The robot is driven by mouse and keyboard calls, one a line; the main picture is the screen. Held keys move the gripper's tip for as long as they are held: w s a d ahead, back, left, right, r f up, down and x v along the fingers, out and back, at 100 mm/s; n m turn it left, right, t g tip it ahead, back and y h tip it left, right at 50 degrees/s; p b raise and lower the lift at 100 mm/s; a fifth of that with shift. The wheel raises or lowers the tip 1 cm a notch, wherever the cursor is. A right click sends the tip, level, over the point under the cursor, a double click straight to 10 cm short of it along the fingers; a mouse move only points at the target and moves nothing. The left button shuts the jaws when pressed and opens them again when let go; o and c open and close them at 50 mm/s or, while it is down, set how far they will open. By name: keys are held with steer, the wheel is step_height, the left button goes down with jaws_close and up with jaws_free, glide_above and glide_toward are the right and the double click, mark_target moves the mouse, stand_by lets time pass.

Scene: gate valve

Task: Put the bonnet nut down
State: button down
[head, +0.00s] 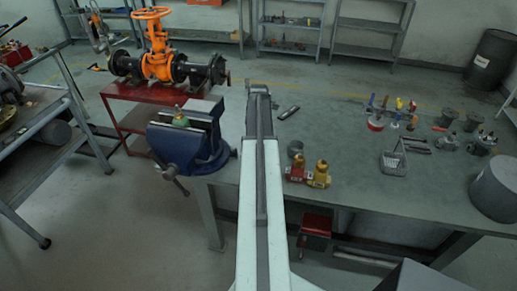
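My arm reaches forward over the workbench (345,130), and my gripper (258,92) is at its far end, beside the vise. The gripper is small and dark here, so I cannot tell whether its fingers are open or shut, or whether anything is between them. I cannot make out a bonnet nut for sure. A blue vise (185,147) stands at the bench's left end, with a small green and brass-coloured part (181,119) at its jaws. An orange gate valve (158,50) with a handwheel sits on a red cart (128,92) behind.
Brass-coloured fittings (319,176), a red block (295,171) and a grey cup (295,147) stand right of my arm. A small flat dark piece (288,113) lies beyond. A wire basket (392,162), hand tools and a large grey cylinder (497,188) are farther right. The bench middle has bare room.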

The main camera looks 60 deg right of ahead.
steer(key=shift+f, duration=0.75)
steer(key=shift+r, duration=0.25)
steer(key=shift+f, duration=0.25)
steer(key=c, duration=0.9)
jaws_free()
steer(key=shift+r, duration=0.1)
step_height(320, 180, up, 12)
steer(key=p, duration=1.2)
steer(key=shift+r, duration=0.15)
steer(key=shift+w, duration=0.1)
